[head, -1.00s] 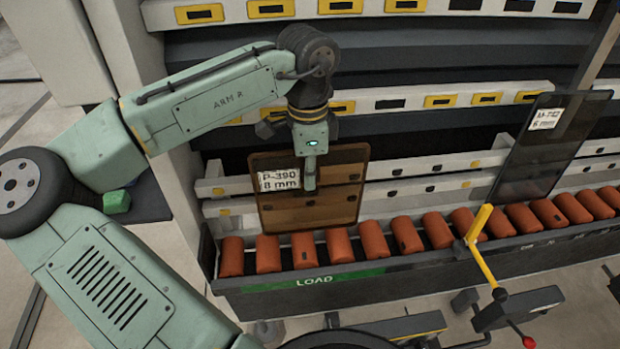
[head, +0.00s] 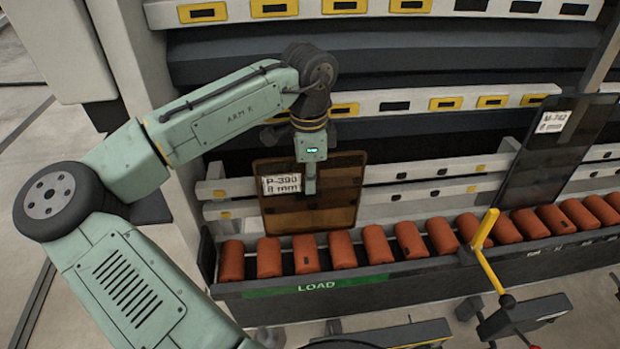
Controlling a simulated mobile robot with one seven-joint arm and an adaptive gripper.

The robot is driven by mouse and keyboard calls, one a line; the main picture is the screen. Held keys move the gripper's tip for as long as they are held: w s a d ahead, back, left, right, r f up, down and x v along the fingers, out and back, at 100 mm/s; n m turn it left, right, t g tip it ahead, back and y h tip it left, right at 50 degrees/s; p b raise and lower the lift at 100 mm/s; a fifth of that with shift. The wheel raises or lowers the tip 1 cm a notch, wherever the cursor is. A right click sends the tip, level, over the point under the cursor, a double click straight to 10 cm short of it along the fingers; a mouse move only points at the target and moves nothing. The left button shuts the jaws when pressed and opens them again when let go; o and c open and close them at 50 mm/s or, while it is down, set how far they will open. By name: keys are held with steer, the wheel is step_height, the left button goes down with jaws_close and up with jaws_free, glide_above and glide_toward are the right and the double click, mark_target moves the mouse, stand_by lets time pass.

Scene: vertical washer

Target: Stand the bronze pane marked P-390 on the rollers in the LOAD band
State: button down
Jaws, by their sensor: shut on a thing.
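The bronze pane marked P-390 (head: 335,207) is upright above the orange rollers (head: 341,250), over the green LOAD band (head: 345,281). Its white label reads P-390, 8 mm. My gripper (head: 310,186) is shut on the pane's upper middle edge, reaching down from above. The pane's lower edge is close behind the rollers' upper ends. I cannot tell whether it touches them.
A dark pane with a white label (head: 540,155) stands tilted on the rollers at the right. A yellow lever (head: 486,230) rises in front of the rollers. White rails (head: 430,170) with yellow and dark pads run behind. The rollers between the two panes are clear.

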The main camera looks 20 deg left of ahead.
steer(key=shift+f, duration=0.5)
stand_by(0.9)
steer(key=c, duration=1.7)
jaws_free()
steer(key=r, duration=1.2)
steer(key=shift+w+a, duration=0.15)
steer(key=shift+w, duration=0.1)
steer(key=r+p, duration=0.2)
steer(key=r, duration=0.1)
steer(key=r+p, duration=0.3)
steer(key=w+r+p, duration=0.1)
steer(key=r+p, duration=0.1)
steer(key=r, duration=0.2)
steer(key=shift+a+p, duration=0.15)
steer(key=shift+p, duration=0.15)
